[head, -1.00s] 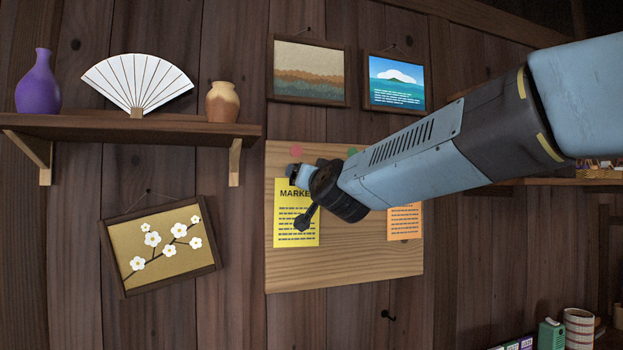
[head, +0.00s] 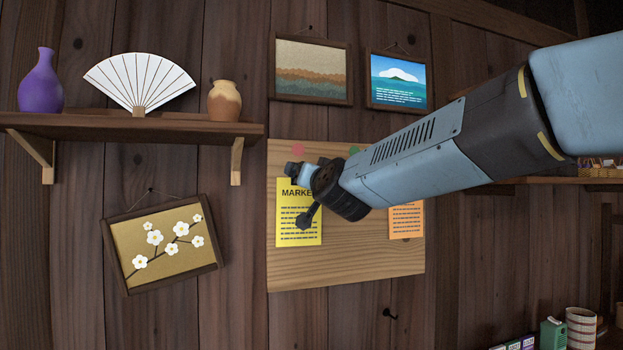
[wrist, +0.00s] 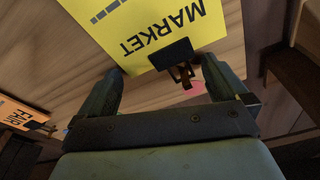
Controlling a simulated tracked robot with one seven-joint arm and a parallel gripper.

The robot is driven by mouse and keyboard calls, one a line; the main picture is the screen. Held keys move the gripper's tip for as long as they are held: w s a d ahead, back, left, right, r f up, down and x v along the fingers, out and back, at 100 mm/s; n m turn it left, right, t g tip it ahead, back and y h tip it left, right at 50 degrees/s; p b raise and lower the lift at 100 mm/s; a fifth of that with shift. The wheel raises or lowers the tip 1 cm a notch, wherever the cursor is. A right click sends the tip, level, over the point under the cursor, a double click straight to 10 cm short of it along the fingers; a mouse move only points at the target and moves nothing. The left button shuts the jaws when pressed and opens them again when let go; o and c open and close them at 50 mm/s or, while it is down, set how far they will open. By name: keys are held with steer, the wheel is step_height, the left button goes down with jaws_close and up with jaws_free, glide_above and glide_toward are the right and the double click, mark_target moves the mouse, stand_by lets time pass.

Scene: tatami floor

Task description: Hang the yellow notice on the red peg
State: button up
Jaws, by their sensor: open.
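The yellow notice (head: 299,228), headed MARKET, lies flat against the wooden board, below the round red peg (head: 297,149). In the wrist view the notice (wrist: 150,22) has a black clip (wrist: 170,53) with a loop at its top edge. The loop reaches the pinkish-red peg (wrist: 193,89); I cannot tell for sure if it is hooked over it. My gripper (head: 299,195) is open in front of the notice's top. In the wrist view my gripper (wrist: 161,67) has one finger on each side of the clip, apart from it.
The wooden board (head: 345,270) also bears a green peg (head: 354,150) and an orange notice (head: 405,222), partly behind my arm. Two framed pictures hang above. A shelf (head: 130,128) with vases and a fan is on the left, over a blossom picture (head: 160,240).

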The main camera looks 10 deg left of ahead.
steer(key=v, duration=1.4)
steer(key=s+d+f+g+h, duration=0.2)
steer(key=d+f+g+h, duration=0.3)
steer(key=d+f, duration=1.15)
steer(key=s+d+f+m+g+h, duration=0.1)
steer(key=s+d+f+g+h, duration=0.1)
steer(key=s+d+f, duration=0.3)
steer(key=s+d+f+m+g+h, duration=0.1)
steer(key=s+d+f+g, duration=0.3)
steer(key=d, duration=0.8)
steer(key=s+f+h, duration=0.1)
steer(key=s+f, duration=0.1)
steer(key=s, duration=0.2)
steer(key=shift+s+d+g+h, duration=0.2)
steer(key=shift+d+g+h, duration=0.05)
steer(key=shift+g+h, duration=0.05)
